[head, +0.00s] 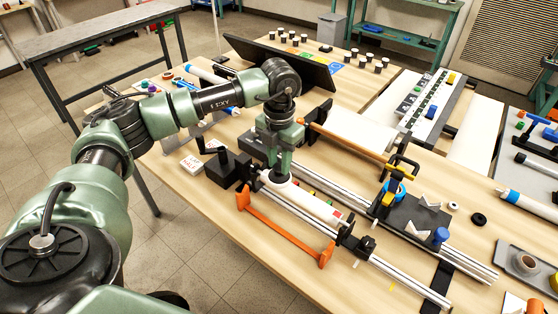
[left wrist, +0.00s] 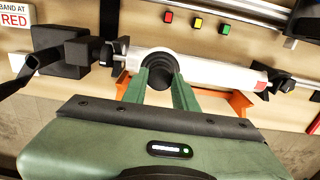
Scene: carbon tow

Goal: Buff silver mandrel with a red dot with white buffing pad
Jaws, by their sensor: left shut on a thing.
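The silver mandrel, looking whitish (head: 312,203), lies across the bench fixture, with a red mark (head: 337,214) near its right end. It also shows in the left wrist view (left wrist: 215,74), with the red mark near its right end. My left gripper (head: 277,177) comes down from above onto the mandrel's left part. In the left wrist view its fingers (left wrist: 160,78) are shut on a round black grip (left wrist: 160,66) with a pale rim, apparently the white buffing pad's. The pad's underside is hidden; it appears to be at the mandrel's surface, but I cannot tell contact. My right gripper is not in view.
An orange bracket (head: 285,234) stands in front of the mandrel. A black block with a crank (head: 228,167) is at its left end. Silver rails (head: 400,272) run along the fixture. A dark screen (head: 283,62) and several small jars stand behind. The front-left wood is clear.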

